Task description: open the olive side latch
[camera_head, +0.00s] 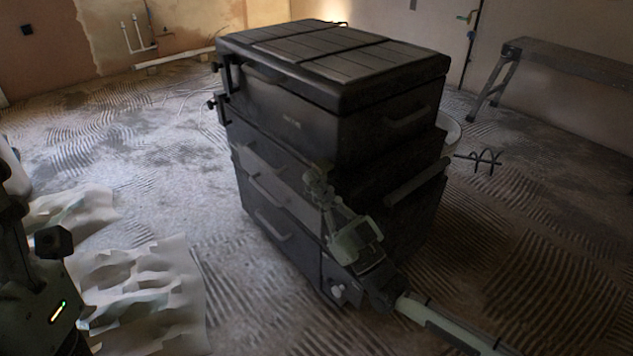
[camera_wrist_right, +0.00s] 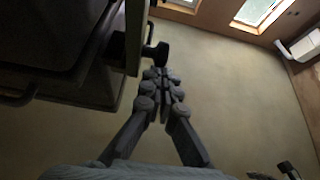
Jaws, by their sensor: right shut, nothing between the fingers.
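A dark stacked chest (camera_head: 290,125) stands on the floor in the middle of the head view. Small dark fittings, an upper one (camera_head: 216,67) and a lower one (camera_head: 212,103), stick out from its left side. No part looks clearly olive. My right gripper (camera_head: 316,178) is in front of the chest's near corner, pointing up. In the right wrist view its fingers (camera_wrist_right: 163,80) are together and empty. A dark knob-like fitting (camera_wrist_right: 156,52) on the chest's side shows just beyond the fingertips; whether they touch it is unclear. My left arm shows at the left edge, its gripper not visible.
Crumpled pale sheets (camera_head: 140,295) lie on the floor at the front left. A bench (camera_head: 575,68) stands at the back right. A round pale container (camera_head: 450,128) and a dark spiral tool (camera_head: 480,160) are behind the chest's right side.

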